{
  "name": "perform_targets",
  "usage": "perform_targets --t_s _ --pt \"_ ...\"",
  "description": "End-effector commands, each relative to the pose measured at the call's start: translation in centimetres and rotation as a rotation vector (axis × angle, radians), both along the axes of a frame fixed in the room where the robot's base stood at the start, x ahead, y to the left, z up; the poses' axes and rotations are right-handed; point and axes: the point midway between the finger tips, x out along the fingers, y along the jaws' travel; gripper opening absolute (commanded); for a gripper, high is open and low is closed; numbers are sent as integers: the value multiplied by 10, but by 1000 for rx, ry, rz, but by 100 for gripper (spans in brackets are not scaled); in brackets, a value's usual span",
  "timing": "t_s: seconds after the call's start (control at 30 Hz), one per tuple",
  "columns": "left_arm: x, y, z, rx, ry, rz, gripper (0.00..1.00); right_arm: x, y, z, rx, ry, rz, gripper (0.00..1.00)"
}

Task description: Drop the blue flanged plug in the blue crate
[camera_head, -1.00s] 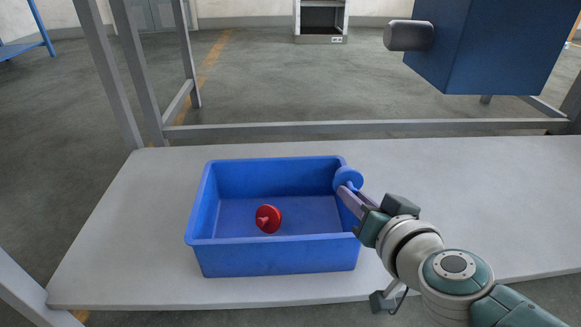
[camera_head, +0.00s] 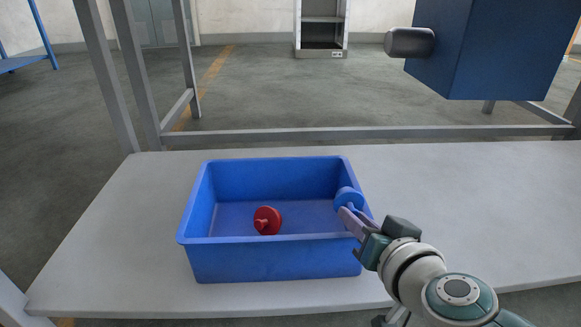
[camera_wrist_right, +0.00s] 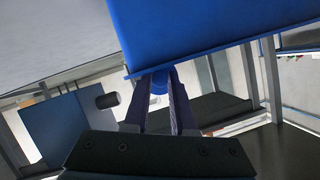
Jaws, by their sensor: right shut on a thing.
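The blue crate (camera_head: 275,262) stands on the grey table, and its near right part shows large in the right wrist view (camera_wrist_right: 200,28). The blue flanged plug (camera_head: 349,196) is at the crate's right wall, held in my right gripper (camera_head: 352,212). The plug's flange overlaps the right rim in the head view; I cannot tell whether it touches the wall. In the right wrist view the plug (camera_wrist_right: 159,82) shows as a blue bit between the fingertips (camera_wrist_right: 163,88), partly hidden. My left gripper is not in view.
A red flanged plug (camera_head: 267,220) lies on the crate floor. The grey table (camera_head: 470,200) is clear to the right and left of the crate. A blue box-shaped dispenser (camera_head: 490,50) with a grey spout (camera_head: 409,42) hangs above the table at the back right. Grey frame posts stand behind.

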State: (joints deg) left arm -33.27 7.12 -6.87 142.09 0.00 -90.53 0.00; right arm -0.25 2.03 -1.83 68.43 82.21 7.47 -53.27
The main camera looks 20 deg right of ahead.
Motion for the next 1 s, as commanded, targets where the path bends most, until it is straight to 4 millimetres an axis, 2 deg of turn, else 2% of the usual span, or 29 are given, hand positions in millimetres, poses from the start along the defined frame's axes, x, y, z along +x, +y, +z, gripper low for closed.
perform_targets --t_s 0.07,0.1,0.2,0.47,0.6,1.0 --pt "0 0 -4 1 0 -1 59 0 0 -4 -1 0 0 0" --pt "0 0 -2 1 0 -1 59 0 0 -2 -1 0 0 27" --pt "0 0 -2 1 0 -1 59 0 0 -2 -1 0 0 36" --pt "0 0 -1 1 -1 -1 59 0 0 -2 0 0 -1 36" --pt "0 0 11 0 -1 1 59 0 0 11 0 0 0 36" --pt "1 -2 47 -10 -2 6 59 -81 9 40 -2 4 2 36"
